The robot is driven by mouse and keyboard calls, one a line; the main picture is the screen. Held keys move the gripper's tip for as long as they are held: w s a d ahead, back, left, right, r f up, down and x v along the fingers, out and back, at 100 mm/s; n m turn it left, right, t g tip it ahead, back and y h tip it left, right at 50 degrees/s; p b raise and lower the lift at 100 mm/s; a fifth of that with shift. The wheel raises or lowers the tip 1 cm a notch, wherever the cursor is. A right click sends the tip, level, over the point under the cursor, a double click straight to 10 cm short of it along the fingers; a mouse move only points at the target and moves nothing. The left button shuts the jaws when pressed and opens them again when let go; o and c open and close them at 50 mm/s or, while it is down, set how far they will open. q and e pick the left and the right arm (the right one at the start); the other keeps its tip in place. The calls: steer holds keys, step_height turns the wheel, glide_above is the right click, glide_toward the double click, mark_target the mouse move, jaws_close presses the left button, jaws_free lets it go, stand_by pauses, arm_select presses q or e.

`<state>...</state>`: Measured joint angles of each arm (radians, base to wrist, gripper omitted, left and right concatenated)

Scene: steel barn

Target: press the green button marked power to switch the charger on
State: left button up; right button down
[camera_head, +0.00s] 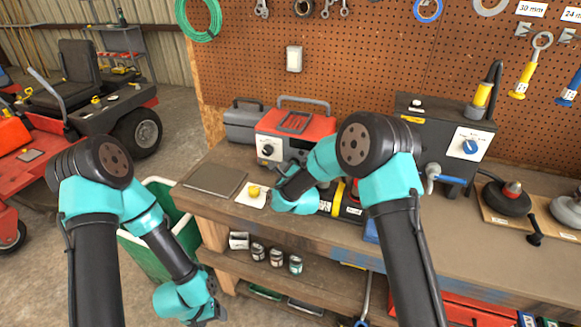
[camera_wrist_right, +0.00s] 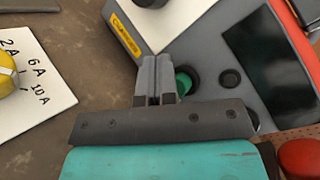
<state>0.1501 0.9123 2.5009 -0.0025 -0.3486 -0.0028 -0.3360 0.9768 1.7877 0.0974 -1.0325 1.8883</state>
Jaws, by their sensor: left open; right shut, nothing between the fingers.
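The charger (camera_head: 318,127), a red and grey box with a carry handle, stands on the workbench against the pegboard. The right wrist view shows its grey face (camera_wrist_right: 207,48) close up, with a green button (camera_wrist_right: 184,82) and a black round part beside it. My right gripper (camera_wrist_right: 157,60) is shut and empty; its fingertips are just left of the green button and hide part of it. Contact cannot be told. In the head view my right gripper (camera_head: 281,172) is in front of the charger, hiding the button. My left gripper (camera_head: 214,312) is open and low, off the bench's left end.
A white card (camera_wrist_right: 35,82) marked 2A, 6A, 10A carries a yellow knob (camera_wrist_right: 5,75). A dark flat plate (camera_head: 215,179) lies at the bench's left end. A dark box (camera_head: 243,122) stands left of the charger. A green bin (camera_head: 150,255) is below my left arm.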

steer(key=shift+w+d, duration=0.3)
steer(key=shift+d, duration=0.55)
arm_select(q)
steer(key=shift+a, duration=0.1)
arm_select(e)
steer(key=shift+s+d+f+h, duration=0.15)
steer(key=shift+s+f, duration=0.2)
steer(key=shift+s, duration=0.25)
steer(key=shift+s+d+f+h, duration=0.15)
steer(key=shift+s+f, duration=0.15)
steer(key=shift+s, duration=0.25)
steer(key=shift+a, duration=0.1)
steer(key=shift+s+f, duration=0.1)
steer(key=shift+s, duration=0.05)
steer(key=shift+s+a, duration=0.1)
steer(key=shift+s, duration=0.95)
steer(key=shift+s+a+r, duration=0.15)
steer(key=shift+s+a, duration=0.2)
steer(key=shift+s, duration=0.45)
steer(key=shift+s+a+r, duration=0.15)
steer(key=shift+s+a, duration=0.2)
steer(key=shift+s, duration=0.4)
arm_select(q)
steer(key=shift+w+d, duration=0.15)
steer(key=shift+d, duration=0.15)
steer(key=shift+c, duration=0.3)
arm_select(e)
steer(key=shift+a, duration=0.1)
